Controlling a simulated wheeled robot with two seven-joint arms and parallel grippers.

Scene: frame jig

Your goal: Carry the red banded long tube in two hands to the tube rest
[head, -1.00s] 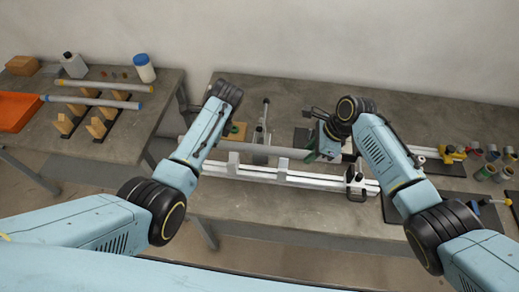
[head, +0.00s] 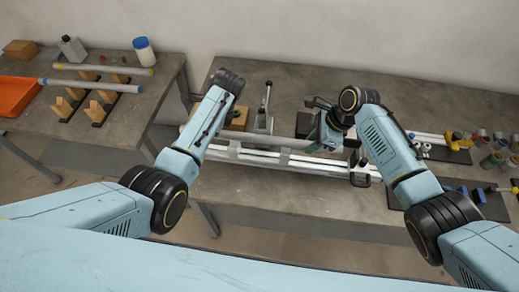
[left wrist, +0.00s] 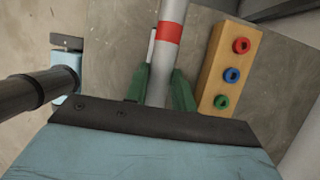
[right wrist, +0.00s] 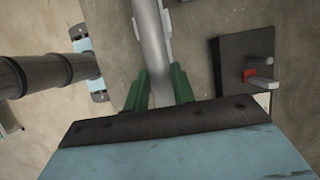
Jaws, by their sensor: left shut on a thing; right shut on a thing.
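The red banded long tube (left wrist: 173,14) is grey with a red band, and runs away between my left gripper's green fingers (left wrist: 160,84) in the left wrist view. My left gripper is shut on it close to the band. My right gripper (right wrist: 159,88) is shut on a plain grey stretch of the same tube (right wrist: 150,30). In the head view the left fingers are hidden behind my arm, and my right gripper (head: 322,142) is partly covered. Wooden notched blocks on dark bases (head: 98,112), which look like the tube rest, stand on the left table.
Two other tubes, one yellow-ended (head: 100,68) and one blue-ended (head: 90,85), lie on the left table. An orange tray (head: 17,98) is beside them. A white rail jig (head: 270,160) lies below the held tube. A wooden block with coloured rings (left wrist: 230,70) is close to the left gripper.

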